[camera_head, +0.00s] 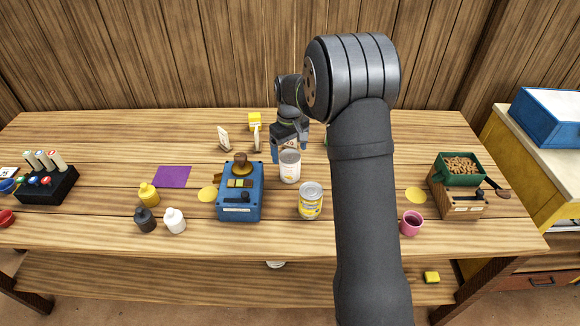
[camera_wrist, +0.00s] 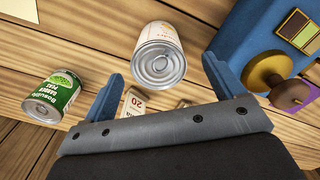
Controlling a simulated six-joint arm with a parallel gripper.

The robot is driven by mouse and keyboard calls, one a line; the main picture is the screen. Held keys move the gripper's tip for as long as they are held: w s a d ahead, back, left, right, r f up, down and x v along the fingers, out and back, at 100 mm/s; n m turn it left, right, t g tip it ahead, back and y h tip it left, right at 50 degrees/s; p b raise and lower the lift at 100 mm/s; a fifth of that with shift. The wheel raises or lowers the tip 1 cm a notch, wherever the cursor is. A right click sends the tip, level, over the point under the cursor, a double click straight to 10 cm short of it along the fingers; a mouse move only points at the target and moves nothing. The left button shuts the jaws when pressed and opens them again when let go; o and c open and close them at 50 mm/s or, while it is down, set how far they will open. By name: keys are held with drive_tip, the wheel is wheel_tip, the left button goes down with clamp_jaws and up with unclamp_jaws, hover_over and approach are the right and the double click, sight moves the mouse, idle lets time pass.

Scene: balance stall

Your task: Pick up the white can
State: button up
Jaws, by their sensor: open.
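The white can (camera_head: 290,172) stands on the table just right of the blue balance box. In the wrist view the white can (camera_wrist: 160,45) shows its silver lid, with an orange and white label below it. My gripper (camera_head: 289,147) is open just behind and above the can in the head view. In the wrist view its two blue fingers (camera_wrist: 162,72) are spread to either side of the can's lid. I cannot tell how far the fingertips are above the lid. Nothing is held.
The blue balance box (camera_head: 240,192) stands close left of the can. A yellow-labelled can (camera_head: 311,203) stands in front. A green can (camera_wrist: 52,95) is left in the wrist view, with a card marked 20 (camera_wrist: 133,103) nearby. Small bottles (camera_head: 148,194) stand front left.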

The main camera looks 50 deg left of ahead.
sight(290, 165)
wheel_tip(290, 165, down, 7)
drive_tip(key=shift+w+f, duration=0.15)
idle(0.4)
drive_tip(key=shift+c, duration=0.5)
drive_tip(key=c, duration=1.2)
